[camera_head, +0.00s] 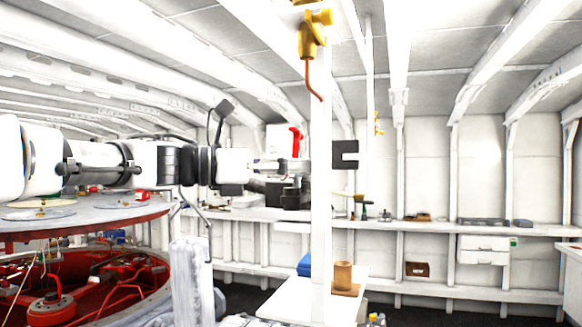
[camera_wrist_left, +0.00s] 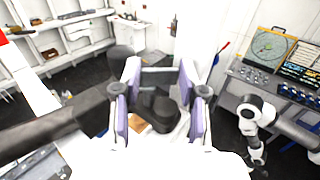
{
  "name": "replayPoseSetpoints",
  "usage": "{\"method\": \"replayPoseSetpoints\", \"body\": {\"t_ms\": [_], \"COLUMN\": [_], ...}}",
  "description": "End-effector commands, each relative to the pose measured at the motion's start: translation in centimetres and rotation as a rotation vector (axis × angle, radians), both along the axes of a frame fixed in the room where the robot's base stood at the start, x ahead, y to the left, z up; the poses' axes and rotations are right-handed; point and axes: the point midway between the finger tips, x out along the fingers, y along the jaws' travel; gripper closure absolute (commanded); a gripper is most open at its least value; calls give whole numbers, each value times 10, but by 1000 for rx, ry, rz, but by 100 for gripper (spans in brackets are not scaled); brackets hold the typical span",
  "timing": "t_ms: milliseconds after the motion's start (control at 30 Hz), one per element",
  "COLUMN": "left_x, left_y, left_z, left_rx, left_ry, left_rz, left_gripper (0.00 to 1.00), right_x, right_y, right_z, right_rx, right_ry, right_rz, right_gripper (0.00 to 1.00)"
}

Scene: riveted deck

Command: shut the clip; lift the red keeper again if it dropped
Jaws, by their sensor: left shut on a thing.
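My left gripper (camera_head: 280,167) reaches in from the left to just beside a white upright post (camera_head: 320,235). In the left wrist view its two purple-padded fingers (camera_wrist_left: 160,78) stand apart around a dark, rounded piece (camera_wrist_left: 157,108), and the gripper is shut on it. I take this for the clip's handle, though its full shape is hidden. A red upright piece (camera_head: 296,141), likely the keeper, stands above the gripper, left of the post. A dark slotted block (camera_head: 345,148), likely part of the clip, shows right of the post.
A yellow fitting (camera_head: 312,35) with an orange cord hangs by the post overhead. A small white table (camera_head: 285,300) below holds a brown cup (camera_head: 343,275) and a blue box (camera_head: 305,264). A long shelf (camera_head: 440,226) runs along the back wall. Red machinery lies at lower left.

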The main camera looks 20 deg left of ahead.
Motion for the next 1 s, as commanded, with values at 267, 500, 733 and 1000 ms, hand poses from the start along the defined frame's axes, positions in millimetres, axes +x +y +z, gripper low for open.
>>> {"method": "replayPoseSetpoints", "body": {"t_ms": [267,500,733,1000], "left_x": [-1,-1,0,0], "left_y": [2,2,2,3], "left_z": [6,6,7,7], "left_rx": [-8,-8,-8,-7], "left_ry": [-8,-9,-9,-10], "left_rz": [-6,-11,-19,-37], "left_gripper": [93,93,93,93], "right_x": [0,0,0,0], "right_y": [0,0,0,0], "right_z": [1,1,1,2], "right_rx": [0,0,0,0], "right_ry": [0,0,0,0], "right_rz": [0,0,0,0], "right_gripper": [39,39,39,39]}}
